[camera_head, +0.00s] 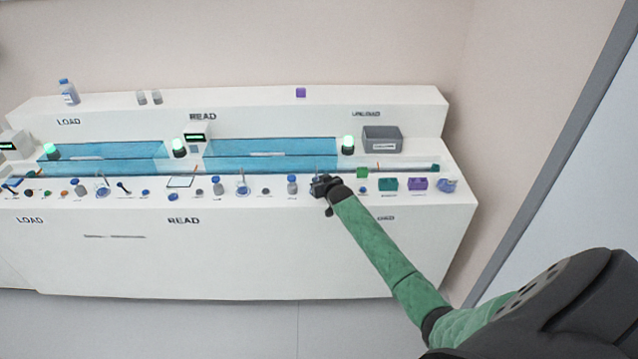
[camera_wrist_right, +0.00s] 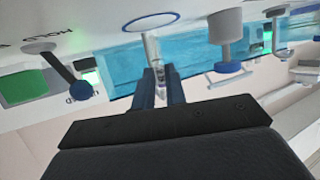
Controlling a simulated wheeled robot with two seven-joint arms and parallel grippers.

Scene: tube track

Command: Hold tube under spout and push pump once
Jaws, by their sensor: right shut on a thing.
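My right gripper (camera_head: 322,184) is at the front shelf of the white bench, right of the middle. In the right wrist view its dark fingers (camera_wrist_right: 161,90) are shut on a slim clear tube (camera_wrist_right: 152,47). The tube's far end is close to a blue-rimmed round piece (camera_wrist_right: 150,22); I cannot tell if they touch. A blue-capped bottle (camera_head: 292,184) stands just left of the gripper. Another blue-topped item (camera_head: 242,184) stands further left; it is too small to tell which one is the pump or where its spout points. My left gripper is not in view.
Several small items line the front shelf. A green block (camera_head: 362,172), a teal box (camera_head: 388,184) and a purple box (camera_head: 418,184) are to the right. Blue channels (camera_head: 270,150) run behind, with a grey bin (camera_head: 382,138) at the back right.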

